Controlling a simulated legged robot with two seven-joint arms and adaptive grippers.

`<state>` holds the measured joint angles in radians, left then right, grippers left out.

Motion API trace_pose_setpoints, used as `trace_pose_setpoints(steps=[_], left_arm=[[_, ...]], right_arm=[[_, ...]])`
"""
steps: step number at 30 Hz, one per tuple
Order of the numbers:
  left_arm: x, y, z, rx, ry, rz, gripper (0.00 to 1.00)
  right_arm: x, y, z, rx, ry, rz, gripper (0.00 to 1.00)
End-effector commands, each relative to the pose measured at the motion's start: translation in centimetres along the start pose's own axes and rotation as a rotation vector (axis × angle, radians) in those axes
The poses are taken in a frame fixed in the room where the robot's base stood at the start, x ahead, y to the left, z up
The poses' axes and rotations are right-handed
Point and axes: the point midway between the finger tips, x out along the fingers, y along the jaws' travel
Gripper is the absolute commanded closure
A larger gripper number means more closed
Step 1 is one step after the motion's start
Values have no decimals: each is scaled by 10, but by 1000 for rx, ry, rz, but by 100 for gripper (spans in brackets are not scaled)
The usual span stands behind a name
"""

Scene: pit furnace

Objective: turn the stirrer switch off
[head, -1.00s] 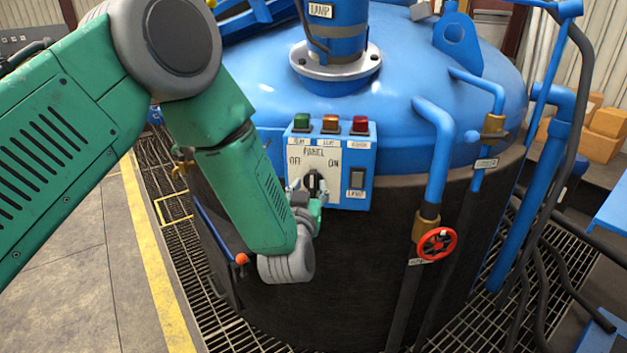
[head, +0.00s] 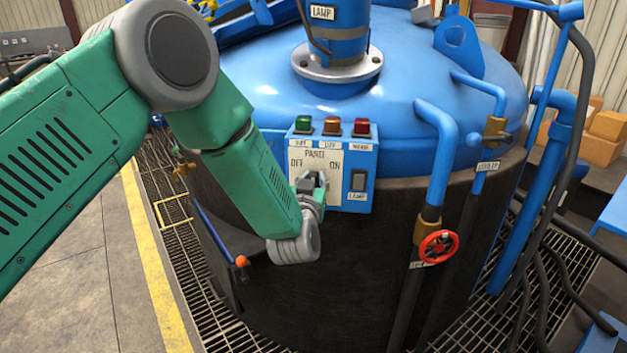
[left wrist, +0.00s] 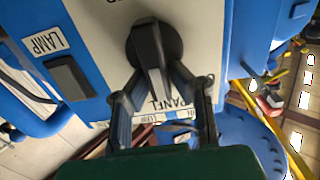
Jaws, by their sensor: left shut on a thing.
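A dark rotary knob (head: 309,180) sits on the white plate of a blue control box, between the words OFF on its left and ON on its right. The plate reads PANEL; I see no readable stirrer label. My left gripper (head: 314,188) is shut on the knob from below, partly hiding it. In the left wrist view the knob (left wrist: 152,45) appears large, with the fingers of the left gripper (left wrist: 158,75) on both sides of its handle. The handle leans slightly toward OFF in the head view. My right gripper is not in view.
Green, amber and red lamps (head: 332,126) top the box. A black rocker switch (head: 358,180) marked LAMP is right of the knob. A red valve wheel (head: 438,247) and blue pipes (head: 439,160) stand farther right. An orange-tipped lever (head: 242,262) is below my left forearm.

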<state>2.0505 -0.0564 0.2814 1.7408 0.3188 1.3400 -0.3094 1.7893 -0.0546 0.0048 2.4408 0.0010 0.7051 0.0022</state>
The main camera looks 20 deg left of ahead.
Motion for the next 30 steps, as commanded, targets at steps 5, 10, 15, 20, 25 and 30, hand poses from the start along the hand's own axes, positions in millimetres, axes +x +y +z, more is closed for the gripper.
trace_pose_setpoints(steps=[5,10,15,20,25,30], left_arm=[[-1,-2,3,-26,-6,-3,100],[-1,-4,4,-104,-8,-4,100],[-1,-7,5,-231,-10,-3,100],[-2,-10,7,-371,-10,-4,100],[-2,-12,9,-513,-11,-5,100],[-2,-14,11,-633,-12,-5,100]], right_arm=[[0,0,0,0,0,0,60],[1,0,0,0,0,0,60],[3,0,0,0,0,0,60],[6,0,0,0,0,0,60],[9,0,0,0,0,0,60],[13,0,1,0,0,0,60]])
